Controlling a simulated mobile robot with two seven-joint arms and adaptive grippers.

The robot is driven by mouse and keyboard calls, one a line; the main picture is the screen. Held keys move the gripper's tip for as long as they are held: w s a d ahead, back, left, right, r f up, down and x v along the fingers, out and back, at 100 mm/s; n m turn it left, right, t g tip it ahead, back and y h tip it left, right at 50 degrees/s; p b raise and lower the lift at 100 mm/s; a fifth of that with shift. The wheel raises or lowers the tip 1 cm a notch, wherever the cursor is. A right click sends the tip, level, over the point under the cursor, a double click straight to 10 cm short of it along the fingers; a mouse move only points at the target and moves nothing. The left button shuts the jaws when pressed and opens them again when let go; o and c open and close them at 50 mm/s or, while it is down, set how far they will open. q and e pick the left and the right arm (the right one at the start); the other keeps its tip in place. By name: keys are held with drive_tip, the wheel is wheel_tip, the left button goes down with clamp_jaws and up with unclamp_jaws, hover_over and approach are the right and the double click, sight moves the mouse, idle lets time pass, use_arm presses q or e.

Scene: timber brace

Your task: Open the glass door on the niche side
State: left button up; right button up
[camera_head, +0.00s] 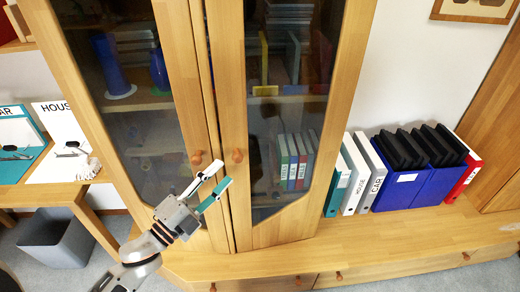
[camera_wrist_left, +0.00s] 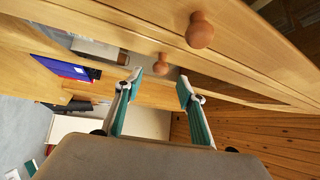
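A wooden cabinet has two glass doors. The right glass door (camera_head: 249,103), on the side of the binder niche, appears shut, with a round wooden knob (camera_head: 237,156). The left glass door (camera_head: 176,48) also appears shut, with its knob (camera_head: 196,157) close by. My left gripper (camera_head: 218,177) is open and empty, its fingertips just below the two knobs in the head view. In the left wrist view, one knob (camera_wrist_left: 161,63) appears beyond the gap between the fingertips (camera_wrist_left: 160,82); a larger, nearer knob (camera_wrist_left: 199,30) appears above. No contact is visible. My right gripper is out of view.
A desk (camera_head: 40,190) and a grey bin (camera_head: 55,238) are at left. Drawers with knobs lie below the ledge.

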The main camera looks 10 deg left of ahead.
sight(234, 161)
use_arm(q)
drive_tip(key=shift+w+d+r, duration=0.2)
drive_tip(key=shift+w, duration=0.05)
drive_tip(key=p+x, duration=0.1)
drive_tip(key=x, duration=0.4)
drive_tip(key=shift+w+d+r, duration=0.1)
drive_tip(key=shift+w, duration=0.2)
drive_tip(key=shift+w+d, duration=0.25)
drive_tip(key=shift+w, duration=0.2)
clamp_jaws()
